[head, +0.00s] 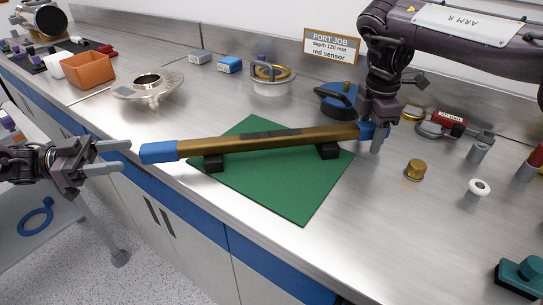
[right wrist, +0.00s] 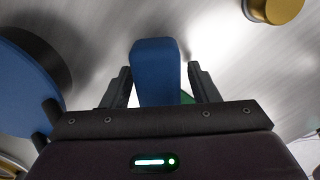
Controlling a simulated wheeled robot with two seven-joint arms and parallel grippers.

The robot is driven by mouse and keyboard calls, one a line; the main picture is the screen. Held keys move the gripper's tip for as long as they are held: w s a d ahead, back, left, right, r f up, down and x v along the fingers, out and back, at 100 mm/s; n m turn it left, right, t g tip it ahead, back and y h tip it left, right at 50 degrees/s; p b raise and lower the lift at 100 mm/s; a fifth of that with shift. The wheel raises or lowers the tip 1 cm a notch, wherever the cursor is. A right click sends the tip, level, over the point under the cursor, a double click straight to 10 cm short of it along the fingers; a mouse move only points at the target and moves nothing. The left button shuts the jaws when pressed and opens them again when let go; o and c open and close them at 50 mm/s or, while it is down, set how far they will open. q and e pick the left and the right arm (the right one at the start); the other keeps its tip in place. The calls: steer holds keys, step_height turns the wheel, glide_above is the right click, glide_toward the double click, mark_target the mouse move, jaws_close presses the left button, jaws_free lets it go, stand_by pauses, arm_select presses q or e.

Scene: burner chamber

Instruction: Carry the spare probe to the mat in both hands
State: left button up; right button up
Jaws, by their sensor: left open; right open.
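The spare probe (head: 265,142) is a long brown-gold bar with blue ends. It rests across two black blocks on the green mat (head: 290,192) on the steel bench. My left gripper (head: 128,156) is open, just left of the probe's left blue end (head: 159,152), with its fingers apart and empty. My right gripper (head: 376,138) is at the probe's right blue end. The right wrist view shows that blue end (right wrist: 155,72) between the open fingers of my right gripper (right wrist: 160,88), with small gaps at the sides.
A blue round-based part (head: 338,100) stands behind the probe's right end. A brass knob (head: 414,170) and a white ring-topped part (head: 478,189) stand to the right. A flanged metal part (head: 148,88) and an orange bin (head: 86,70) are at the left. The bench's front edge runs below the left end.

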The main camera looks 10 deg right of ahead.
steer(key=shift+r, duration=0.4)
arm_select(q)
steer(key=shift+a, duration=0.9)
arm_select(e)
step_height(320, 180, up, 7)
steer(key=shift+f, duration=0.15)
arm_select(q)
steer(key=o, duration=0.5)
steer(key=shift+o, duration=0.6)
arm_select(e)
steer(key=shift+f, duration=0.1)
